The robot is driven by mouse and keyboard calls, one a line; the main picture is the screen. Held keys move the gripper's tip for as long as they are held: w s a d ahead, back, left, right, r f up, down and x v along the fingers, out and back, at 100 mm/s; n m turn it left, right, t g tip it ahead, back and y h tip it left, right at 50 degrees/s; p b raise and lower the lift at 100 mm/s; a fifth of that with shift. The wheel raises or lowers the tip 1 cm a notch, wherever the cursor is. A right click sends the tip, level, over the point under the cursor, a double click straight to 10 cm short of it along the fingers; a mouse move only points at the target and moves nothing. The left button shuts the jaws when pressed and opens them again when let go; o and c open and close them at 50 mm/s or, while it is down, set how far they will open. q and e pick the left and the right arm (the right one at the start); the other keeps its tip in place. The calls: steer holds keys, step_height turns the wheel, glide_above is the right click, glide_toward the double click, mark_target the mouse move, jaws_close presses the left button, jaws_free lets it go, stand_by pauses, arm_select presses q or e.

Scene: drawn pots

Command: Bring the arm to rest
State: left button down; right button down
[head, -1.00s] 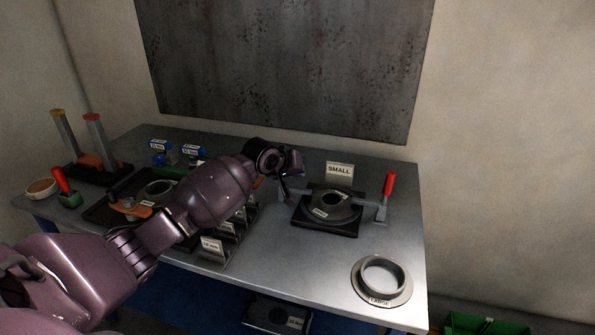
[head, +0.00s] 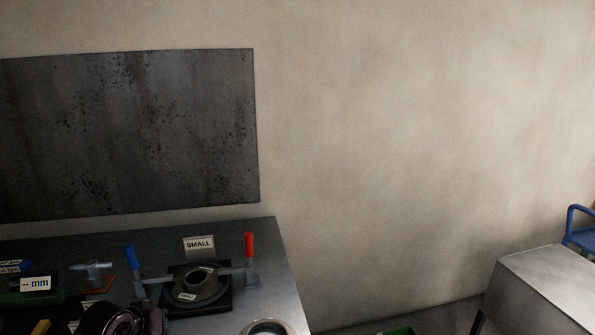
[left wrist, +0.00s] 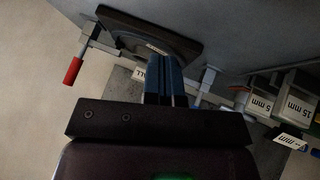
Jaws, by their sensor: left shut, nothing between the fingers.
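My left gripper (left wrist: 164,76) is shut and empty in the left wrist view, its two blue fingers together. In the head view only a dark purple piece of my left arm (head: 112,318) shows at the bottom left, in front of the table. The fixture marked SMALL (head: 197,288) stands beyond it and to the right, with a grey ring part seated in it. In the left wrist view the fixture's dark plate (left wrist: 150,38) lies past the fingertips; whether they touch it cannot be told. My right gripper is not in view.
The fixture has a blue-handled clamp (head: 131,262) and a red-handled clamp (head: 249,247). A grey ring (head: 266,328) is cut off at the bottom edge. Labelled items, one marked mm (head: 36,283), crowd the left. A grey table (head: 548,285) stands at the right.

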arm_select(q)
steer(key=s+d+f+m+g, duration=0.1)
steer(key=s+d+f, duration=0.1)
steer(key=s, duration=0.6)
steer(key=s+d+f+m+g, duration=0.1)
steer(key=s+d+f, duration=0.15)
steer(key=s, duration=0.55)
steer(key=s+r+g+y, duration=0.2)
steer(key=s+y, duration=0.1)
steer(key=s, duration=1.4)
steer(key=w+f+t+b, duration=0.1)
steer(key=w+f+t, duration=0.2)
steer(key=f, duration=0.3)
steer(key=w+f+m+t+h+b, duration=0.1)
steer(key=w+f+t, duration=0.3)
steer(key=f, duration=0.2)
steer(key=shift+f+t, duration=0.3)
steer(key=shift+w, duration=0.1)
